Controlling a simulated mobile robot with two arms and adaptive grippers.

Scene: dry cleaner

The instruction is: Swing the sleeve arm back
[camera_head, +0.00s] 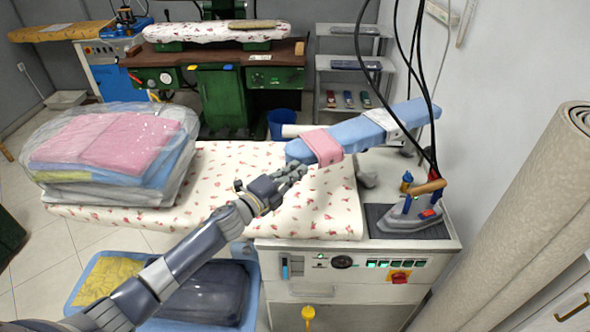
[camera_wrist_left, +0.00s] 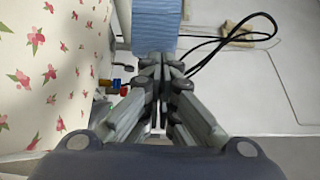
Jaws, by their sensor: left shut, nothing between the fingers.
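The sleeve arm (camera_head: 358,131) is a long light-blue padded board above the ironing table (camera_head: 215,160) with its rose-print cover. It slants from its near left end up to the far right, by the wall. A folded pink cloth (camera_head: 322,146) lies over it near the left end. My left gripper (camera_head: 299,172) is shut and empty, just in front of and below that left end. In the left wrist view the shut fingertips (camera_wrist_left: 161,62) are at the lower edge of the blue sleeve arm (camera_wrist_left: 157,22); I cannot tell whether they touch. My right gripper is not in view.
An iron (camera_head: 412,217) rests on a dark pad at the table's right, under hanging black cables. Bagged folded laundry (camera_head: 115,150) covers the table's left end. A rolled carpet (camera_head: 530,215) leans at the right.

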